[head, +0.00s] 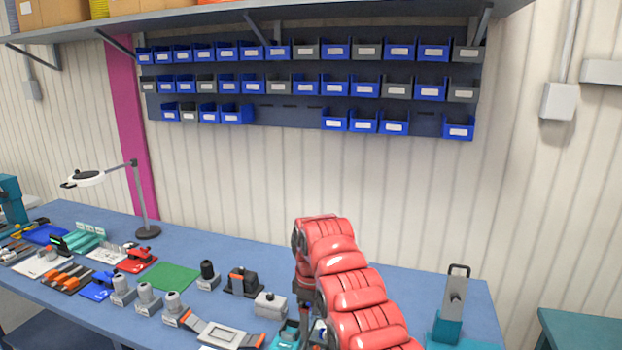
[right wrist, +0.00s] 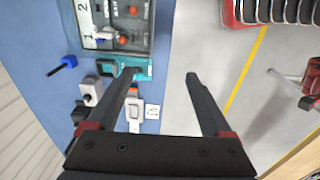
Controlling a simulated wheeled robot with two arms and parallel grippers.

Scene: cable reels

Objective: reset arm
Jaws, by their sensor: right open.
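My right arm is red and reaches in from the lower right in the head view, over the front of the blue workbench (head: 215,241). It covers part of the bench. In the right wrist view my right gripper (right wrist: 162,74) has its two dark fingers spread wide apart with nothing between them. The left finger overlaps the bench edge near a teal-based fixture (right wrist: 110,68); the right finger is over the grey floor (right wrist: 205,40). My left arm and gripper are not in view.
The bench holds a lamp (head: 139,195), a green mat (head: 169,277), several grey and black devices and a teal-and-grey stand (head: 452,308) at right. Blue and grey bins (head: 335,48) hang on the wall. A teal table (head: 580,335) stands at lower right.

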